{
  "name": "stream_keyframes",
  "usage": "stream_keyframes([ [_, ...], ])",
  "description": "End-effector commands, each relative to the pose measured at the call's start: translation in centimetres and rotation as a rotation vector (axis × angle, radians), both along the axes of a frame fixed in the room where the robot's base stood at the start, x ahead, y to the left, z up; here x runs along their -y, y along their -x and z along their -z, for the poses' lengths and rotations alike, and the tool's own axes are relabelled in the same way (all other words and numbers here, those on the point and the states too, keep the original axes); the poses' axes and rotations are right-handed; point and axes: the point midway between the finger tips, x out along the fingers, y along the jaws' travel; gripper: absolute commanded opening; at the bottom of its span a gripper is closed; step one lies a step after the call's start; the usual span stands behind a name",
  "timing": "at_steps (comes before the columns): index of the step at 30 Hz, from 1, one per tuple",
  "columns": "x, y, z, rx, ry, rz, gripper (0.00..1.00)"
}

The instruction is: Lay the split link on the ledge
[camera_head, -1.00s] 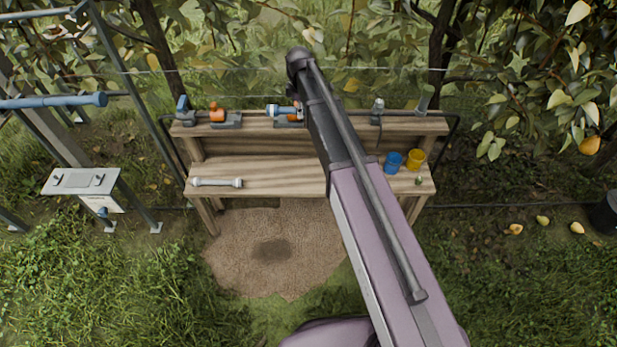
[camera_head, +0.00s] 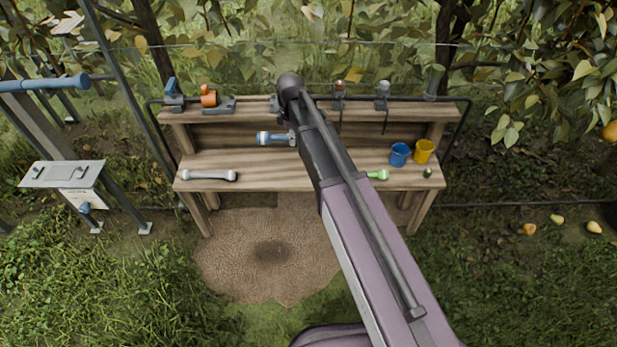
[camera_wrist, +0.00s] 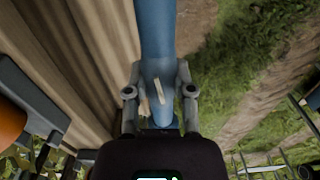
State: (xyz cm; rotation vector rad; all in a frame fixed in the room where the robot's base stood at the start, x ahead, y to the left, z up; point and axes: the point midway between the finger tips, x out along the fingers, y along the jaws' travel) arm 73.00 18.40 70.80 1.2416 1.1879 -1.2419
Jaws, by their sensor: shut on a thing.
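My gripper (camera_wrist: 158,98) is shut on a blue link (camera_wrist: 156,35). Pale splinters (camera_wrist: 158,92) stick out of a split in the link between the fingers. In the head view the blue link (camera_head: 275,138) shows to the left of my wrist, in front of the upper board (camera_head: 245,113) and above the lower board (camera_head: 262,165) of a wooden bench. I cannot tell which board is the ledge. Whether the link touches wood is unclear. My arm hides its right end and most of the gripper.
A grey link (camera_head: 209,175) lies at the lower board's left; a green piece (camera_head: 378,174), blue cup (camera_head: 399,154) and yellow cup (camera_head: 423,151) are at its right. Holders, one with an orange part (camera_head: 208,96), line the upper board. A grey panel (camera_head: 62,174) stands left.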

Motion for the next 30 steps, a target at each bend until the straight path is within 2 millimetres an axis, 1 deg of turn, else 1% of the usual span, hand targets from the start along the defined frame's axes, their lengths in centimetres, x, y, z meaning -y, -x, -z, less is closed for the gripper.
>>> stream_keyframes([
  [1, -0.1, 0.6, 1.8, 0.000, 0.000, -0.001, 0.00],
  [24, -1.9, 6.7, 14.3, 0.000, 0.000, -0.007, 0.00],
  [30, -2.3, 8.1, 17.1, 0.000, 0.000, -0.009, 0.00],
])
